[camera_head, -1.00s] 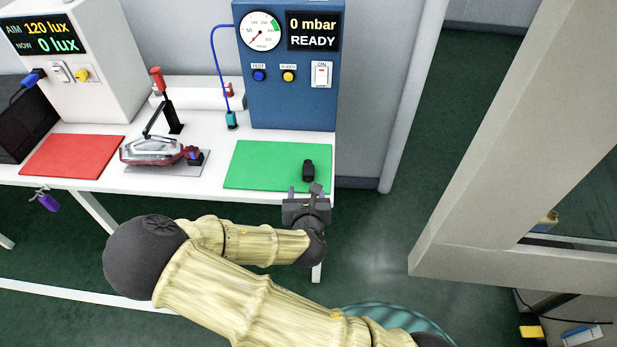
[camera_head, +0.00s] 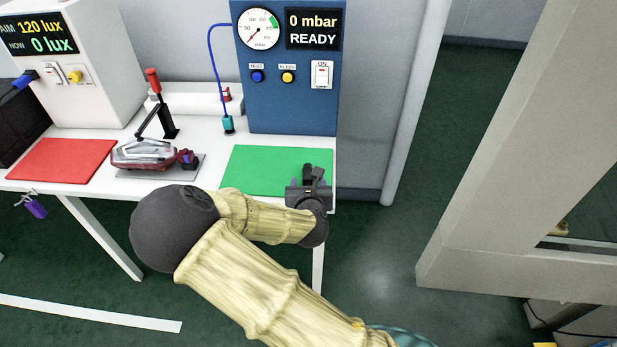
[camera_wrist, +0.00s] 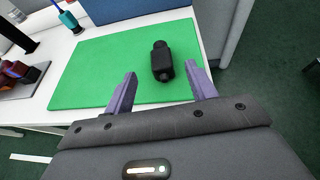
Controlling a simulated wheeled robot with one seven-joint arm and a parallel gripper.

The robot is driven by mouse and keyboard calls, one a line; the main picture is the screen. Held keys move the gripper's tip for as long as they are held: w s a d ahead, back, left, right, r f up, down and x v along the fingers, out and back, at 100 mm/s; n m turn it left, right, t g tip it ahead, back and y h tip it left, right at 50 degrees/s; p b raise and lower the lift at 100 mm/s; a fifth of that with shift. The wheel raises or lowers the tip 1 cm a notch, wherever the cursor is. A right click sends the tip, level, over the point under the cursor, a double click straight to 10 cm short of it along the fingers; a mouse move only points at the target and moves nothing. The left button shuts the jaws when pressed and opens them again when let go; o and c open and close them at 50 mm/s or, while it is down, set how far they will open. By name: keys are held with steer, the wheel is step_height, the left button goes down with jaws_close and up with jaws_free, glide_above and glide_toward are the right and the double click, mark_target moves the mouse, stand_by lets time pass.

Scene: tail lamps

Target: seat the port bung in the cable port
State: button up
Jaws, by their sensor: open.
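A small black part (camera_head: 307,170), which looks like the port bung, lies on the green mat near its right front. My gripper (camera_head: 309,184) partly covers it in the head view. In the wrist view the black part (camera_wrist: 162,62) lies between and just beyond the two purple fingertips of my open gripper (camera_wrist: 161,73), nearer the right finger. I cannot tell that either finger touches it. A red and clear tail lamp (camera_head: 144,153) sits in a fixture with a red-handled lever. I cannot make out the cable port on it.
The green mat (camera_head: 260,165) is otherwise bare. A blue tester (camera_head: 285,105) reading 0 mbar READY stands behind it, with a blue hose to a teal fitting (camera_head: 228,124). A red mat (camera_head: 62,160) lies at left. A grey frame (camera_head: 500,170) stands at right.

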mark_target(308, 178)
steer(key=shift+x, duration=1.65)
steer(key=x, duration=0.5)
steer(key=shift+d+f, duration=0.1)
steer(key=shift+f, duration=0.2)
steer(key=shift+c, duration=0.5)
steer(key=c, duration=1)
